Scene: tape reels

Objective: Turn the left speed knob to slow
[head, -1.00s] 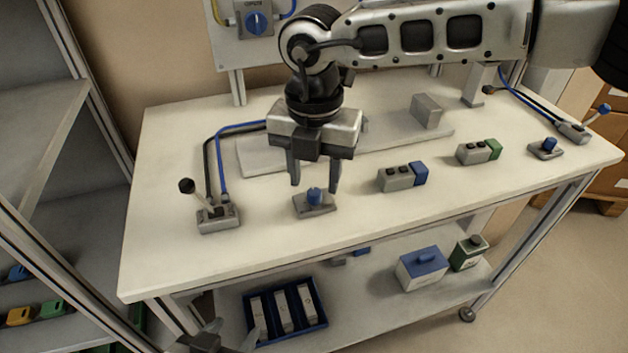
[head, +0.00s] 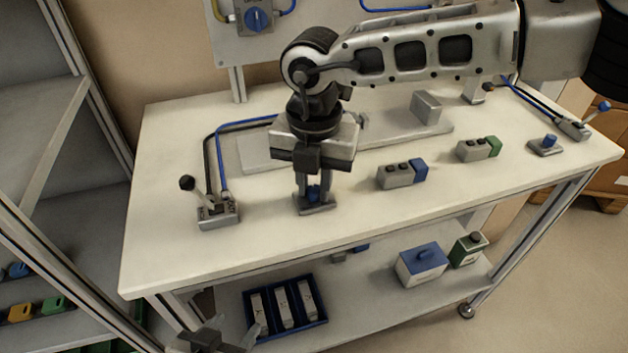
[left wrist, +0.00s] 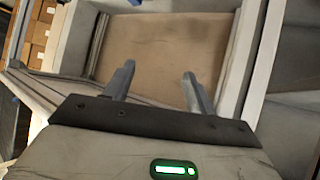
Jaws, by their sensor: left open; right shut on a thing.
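The left speed knob (head: 313,194) is a blue knob on a small grey base (head: 316,208) near the bench's front edge. My right gripper (head: 313,193) points straight down over it, its fingers closed around the knob. The fingers partly hide the knob, so its pointer setting cannot be read. My left gripper (head: 228,336) is low at the bottom edge of the head view, below the bench top; its fingers also show in the left wrist view (left wrist: 158,85), spread apart with nothing between them.
A lever box (head: 217,213) with an upright black-knobbed stick stands just left of the knob. A grey block with a blue end (head: 402,175) is to the right. A second blue knob (head: 549,141) is far right. A blue tray (head: 287,325) sits on the lower shelf.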

